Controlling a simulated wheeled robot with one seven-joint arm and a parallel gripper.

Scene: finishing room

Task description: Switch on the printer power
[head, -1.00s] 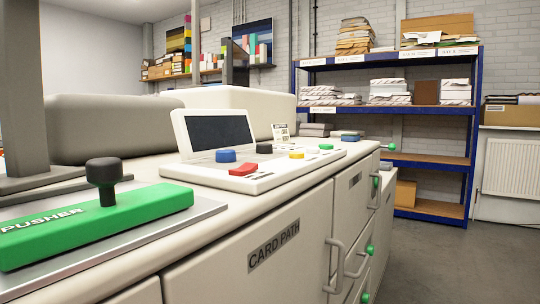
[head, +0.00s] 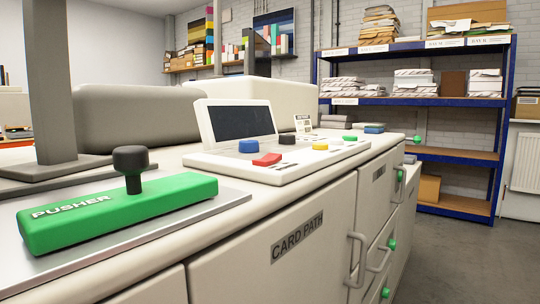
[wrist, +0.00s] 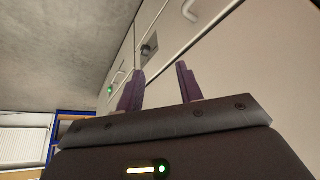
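The printer is a long cream machine (head: 225,232) across the head view. Its raised control panel carries a dark screen (head: 240,121), a blue button (head: 249,146), a black button (head: 287,139), a red rocker (head: 267,159), a yellow button (head: 320,145) and a green button (head: 350,138). No power label is readable.
A green PUSHER bar (head: 120,211) with a black knob lies at the near left. CARD PATH doors with protruding handles (head: 357,260) line the front. A blue shelf rack (head: 410,47) stands behind. Grey floor (head: 450,270) is clear at the right.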

